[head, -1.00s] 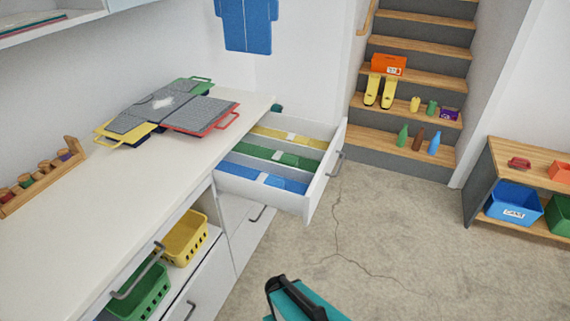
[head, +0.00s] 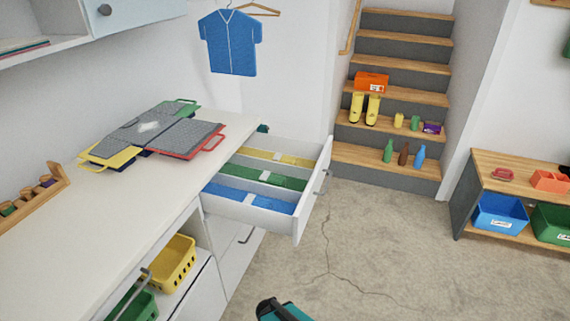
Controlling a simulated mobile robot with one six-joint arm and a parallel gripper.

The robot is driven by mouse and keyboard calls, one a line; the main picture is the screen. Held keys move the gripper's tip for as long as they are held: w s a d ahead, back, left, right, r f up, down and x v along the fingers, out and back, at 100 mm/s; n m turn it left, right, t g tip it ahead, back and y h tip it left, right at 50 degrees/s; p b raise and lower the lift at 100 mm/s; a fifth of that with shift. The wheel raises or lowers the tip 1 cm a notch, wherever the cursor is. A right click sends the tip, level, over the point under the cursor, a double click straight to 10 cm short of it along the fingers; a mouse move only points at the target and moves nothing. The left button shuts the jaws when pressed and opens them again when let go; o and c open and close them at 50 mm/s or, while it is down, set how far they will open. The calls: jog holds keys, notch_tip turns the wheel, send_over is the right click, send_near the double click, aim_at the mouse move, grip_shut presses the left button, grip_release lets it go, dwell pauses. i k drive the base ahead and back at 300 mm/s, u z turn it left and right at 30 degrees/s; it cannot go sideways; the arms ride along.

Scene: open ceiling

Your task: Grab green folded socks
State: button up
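I cannot make out green folded socks for sure. A small green upright item (head: 415,123) stands on a stair step between a yellow item and a purple one; it is too small to identify. The open drawer (head: 297,225) has yellow, green and blue rows, each with a pale patch. The green row (head: 270,180) lies in the middle; I cannot tell if it is cloth or a lining. My gripper is not in view.
A white counter (head: 150,205) runs along the left, with grey folded boards (head: 185,138) on it. The open drawer juts over the floor. Stairs (head: 400,155) rise behind. Concrete floor (head: 370,250) is clear. A teal and black thing (head: 285,312) shows at the bottom edge.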

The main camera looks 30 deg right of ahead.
aim_at(266, 177)
jog(key=u, duration=1.15)
jog(key=k, duration=0.15)
jog(key=z, duration=3.15)
jog(key=i, duration=1.5)
